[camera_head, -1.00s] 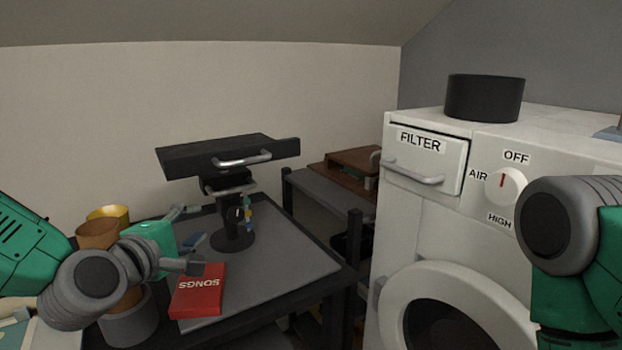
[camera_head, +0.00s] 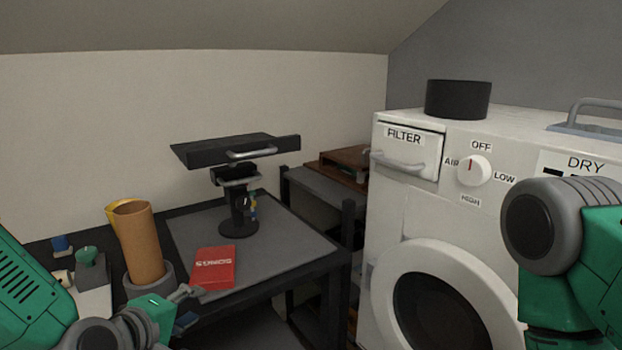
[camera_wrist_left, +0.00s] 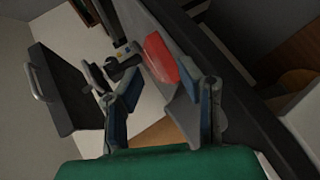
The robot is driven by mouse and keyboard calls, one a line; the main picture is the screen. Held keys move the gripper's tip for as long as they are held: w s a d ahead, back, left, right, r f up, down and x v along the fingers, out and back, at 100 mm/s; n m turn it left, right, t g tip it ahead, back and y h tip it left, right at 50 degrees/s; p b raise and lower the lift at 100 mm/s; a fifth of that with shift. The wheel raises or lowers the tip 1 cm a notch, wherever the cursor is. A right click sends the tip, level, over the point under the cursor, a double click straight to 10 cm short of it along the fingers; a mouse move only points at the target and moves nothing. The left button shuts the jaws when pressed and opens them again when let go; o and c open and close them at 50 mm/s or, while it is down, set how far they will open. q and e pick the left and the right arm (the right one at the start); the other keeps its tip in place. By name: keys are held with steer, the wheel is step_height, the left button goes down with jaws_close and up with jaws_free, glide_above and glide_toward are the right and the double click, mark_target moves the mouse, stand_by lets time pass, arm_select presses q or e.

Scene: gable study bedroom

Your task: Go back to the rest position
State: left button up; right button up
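My left gripper (camera_head: 191,306) is low at the left in the head view, just in front of the near edge of the dark table (camera_head: 290,262). Its two fingers are spread with nothing between them. The left wrist view also shows the open fingers (camera_wrist_left: 168,88), with the red book beyond them. My right arm shows only as a grey joint and green link at the right edge of the head view. The right gripper is out of the picture.
The table holds a red "SONGS" book (camera_head: 214,267), a black stand (camera_head: 238,213) and a brown cylinder (camera_head: 139,244) in a grey holder. A white dryer (camera_head: 408,215) stands at right, a black round container (camera_head: 458,99) on top. A dark shelf (camera_head: 322,193) stands between.

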arm_select(q)
steer(key=s+a+f+m+g+y, duration=0.15)
steer(key=s+f+m+g, duration=0.45)
steer(key=s+f, duration=0.9)
steer(key=s+a+f+m+g+y, duration=0.1)
steer(key=s+a+f+m+g, duration=0.2)
steer(key=s+f, duration=0.2)
steer(key=s+a+f+m+g+y, duration=0.1)
steer(key=s+a+f+m+g, duration=0.1)
steer(key=s, duration=0.8)
step_height(320, 180, down, 4)
steer(key=a+m, duration=0.1)
steer(key=m, duration=0.1)
steer(key=shift+s+r+m+g, duration=0.2)
steer(key=shift+s+m+g, duration=0.1)
steer(key=shift+g, duration=0.1)
steer(key=shift+w+d, duration=0.1)
steer(key=shift+w, duration=0.1)
